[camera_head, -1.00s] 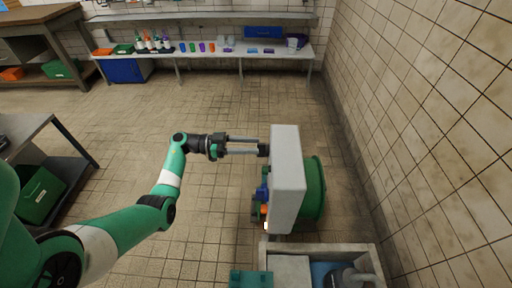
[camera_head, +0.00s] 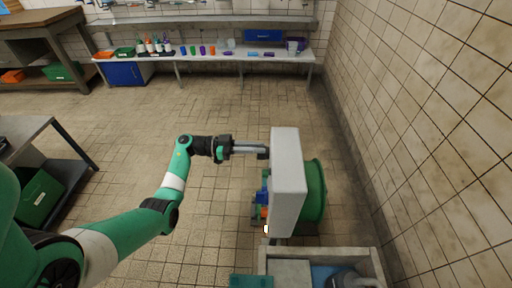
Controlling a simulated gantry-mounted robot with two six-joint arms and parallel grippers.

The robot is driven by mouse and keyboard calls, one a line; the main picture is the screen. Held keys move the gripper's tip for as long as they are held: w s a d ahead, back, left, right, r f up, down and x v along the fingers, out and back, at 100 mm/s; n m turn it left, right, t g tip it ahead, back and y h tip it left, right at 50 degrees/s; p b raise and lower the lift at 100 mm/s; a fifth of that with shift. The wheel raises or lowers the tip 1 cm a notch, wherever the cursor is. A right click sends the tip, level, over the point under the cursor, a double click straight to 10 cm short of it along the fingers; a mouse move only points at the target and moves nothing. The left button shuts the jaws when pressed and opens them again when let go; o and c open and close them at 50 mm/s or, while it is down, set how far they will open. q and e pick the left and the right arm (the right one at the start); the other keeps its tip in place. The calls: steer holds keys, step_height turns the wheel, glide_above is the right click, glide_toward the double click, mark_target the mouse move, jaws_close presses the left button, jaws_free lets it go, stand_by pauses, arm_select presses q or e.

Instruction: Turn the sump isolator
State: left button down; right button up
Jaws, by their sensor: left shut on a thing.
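A light grey box (camera_head: 289,178) stands upright in the middle right of the head view. A small dark isolator handle (camera_head: 263,152) sticks out from its left side, near the far end. My left gripper (camera_head: 262,151) reaches in from the left with its fingers at this handle, shut on it. The fingers look nearly stacked in this view and hide most of the handle. My right gripper is not in view.
A green drum (camera_head: 315,190) stands right behind the box. Blue and orange parts sit low at its left. A grey trough (camera_head: 374,262) lies at the bottom right. A tiled wall (camera_head: 430,140) closes the right side. Open floor (camera_head: 120,130) lies left.

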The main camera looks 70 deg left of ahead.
arm_select(q)
steer(key=shift+s+d+f+m+b, duration=0.2)
steer(key=shift+d+f+m, duration=0.2)
steer(key=shift+m, duration=2.55)
steer(key=shift+s+d+f+m+b, duration=0.15)
steer(key=shift+d+f+m, duration=0.25)
steer(key=shift+m, duration=2.5)
steer(key=shift+s+d+f+m+b, duration=0.1)
steer(key=shift+s+d+f+m, duration=0.3)
steer(key=shift+m, duration=2.55)
steer(key=shift+w+a+f, duration=0.1)
steer(key=shift+w, duration=0.1)
steer(key=c, duration=0.9)
jaws_free()
